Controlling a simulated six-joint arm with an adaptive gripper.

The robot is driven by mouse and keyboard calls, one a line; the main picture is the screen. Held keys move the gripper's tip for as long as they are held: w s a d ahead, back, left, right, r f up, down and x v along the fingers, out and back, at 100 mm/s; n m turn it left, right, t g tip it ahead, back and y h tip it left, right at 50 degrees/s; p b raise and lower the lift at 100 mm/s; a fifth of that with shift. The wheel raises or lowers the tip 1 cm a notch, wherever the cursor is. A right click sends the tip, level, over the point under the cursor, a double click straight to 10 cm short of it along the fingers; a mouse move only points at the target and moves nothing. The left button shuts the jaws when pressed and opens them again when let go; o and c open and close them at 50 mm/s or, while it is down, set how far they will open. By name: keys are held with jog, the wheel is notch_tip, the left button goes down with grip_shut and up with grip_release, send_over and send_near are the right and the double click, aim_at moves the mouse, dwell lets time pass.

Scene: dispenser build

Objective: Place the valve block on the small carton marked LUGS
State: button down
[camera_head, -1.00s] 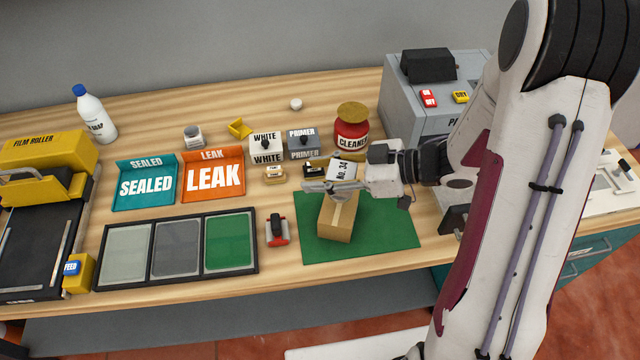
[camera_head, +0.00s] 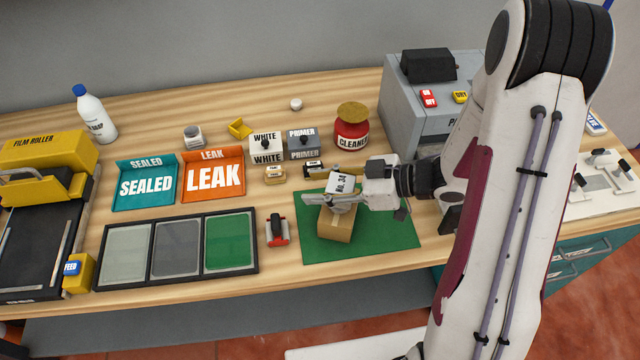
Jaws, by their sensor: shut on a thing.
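A small brown carton (camera_head: 335,228) with a pale tape strip stands on the green mat (camera_head: 390,236). No LUGS marking is readable on it from here. My gripper (camera_head: 336,203) reaches in from the right, low over the carton's far end, and covers part of its top. It is shut on a pale block marked "No. 34" (camera_head: 338,184), which looks like the valve block. The block is over the far part of the carton. Whether its underside touches the carton is hidden by the fingers.
Behind stand a red CLEANER jar (camera_head: 351,134), a grey PRIMER block (camera_head: 303,143) and a WHITE block (camera_head: 265,146). A red-and-black tool (camera_head: 277,231) lies left of the mat, beside the three-panel tray (camera_head: 255,272). The mat is clear right of the carton.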

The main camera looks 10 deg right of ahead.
aim_at(344, 184)
jog(key=shift+f, duration=0.1)
jog(key=c, duration=1.3)
grip_release()
jog(key=shift+v, duration=3.8)
jog(key=shift+a, duration=0.15)
